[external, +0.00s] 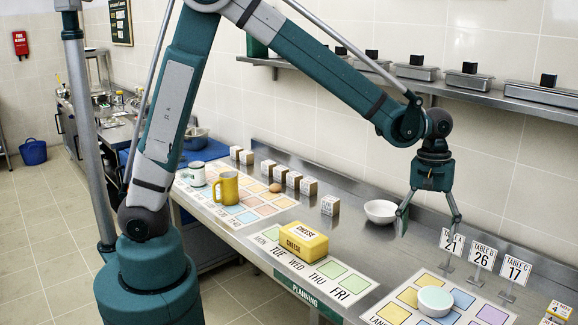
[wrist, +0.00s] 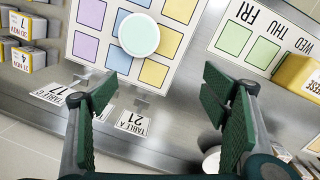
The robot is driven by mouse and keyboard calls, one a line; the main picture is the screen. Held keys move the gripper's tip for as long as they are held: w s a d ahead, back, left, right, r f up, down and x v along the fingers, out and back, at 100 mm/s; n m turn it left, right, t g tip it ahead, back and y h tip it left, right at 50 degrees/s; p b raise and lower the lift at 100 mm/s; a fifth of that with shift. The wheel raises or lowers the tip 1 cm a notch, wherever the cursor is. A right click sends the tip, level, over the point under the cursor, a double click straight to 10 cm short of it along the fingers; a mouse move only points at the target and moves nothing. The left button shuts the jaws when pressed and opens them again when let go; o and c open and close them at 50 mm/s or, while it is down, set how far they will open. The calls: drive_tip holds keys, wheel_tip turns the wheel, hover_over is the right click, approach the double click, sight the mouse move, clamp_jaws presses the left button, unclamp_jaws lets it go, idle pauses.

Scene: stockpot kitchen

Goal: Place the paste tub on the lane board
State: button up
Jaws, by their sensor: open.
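The paste tub appears to be the round white tub with a pale green lid (external: 435,301), upright at the lower right of the external view. It also shows in the wrist view (wrist: 139,35), top centre. It rests on a white board of coloured squares (external: 376,320), whose visible lettering starts "LAN"; I take this as the lane board (wrist: 72,52). The tub covers part of the middle squares. My gripper (external: 430,228) is open and empty, above the steel counter and behind the tub, apart from it. Its spread fingers show in the wrist view (wrist: 157,100).
Table number signs (external: 482,257) stand right of my gripper. Date blocks (external: 559,310) are far right. A shelf with metal pans (external: 415,72) hangs above.

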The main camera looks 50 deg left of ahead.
drive_tip(key=s+a+r+m+t, duration=0.15)
drive_tip(key=a+r, duration=0.45)
drive_tip(key=a, duration=0.7)
drive_tip(key=s+a+r+t, duration=0.2)
drive_tip(key=a+r, duration=0.4)
drive_tip(key=a, duration=0.6)
drive_tip(key=s+a+m+t, duration=0.1)
drive_tip(key=s+a+t, duration=0.1)
drive_tip(key=s+a, duration=0.5)
drive_tip(key=s+a+m+t+y, duration=0.1)
drive_tip(key=s+a+t, duration=0.1)
drive_tip(key=s+a, duration=0.6)
drive_tip(key=a, duration=0.7)
drive_tip(key=shift+a+f, duration=0.25)
drive_tip(key=shift+a, duration=0.05)
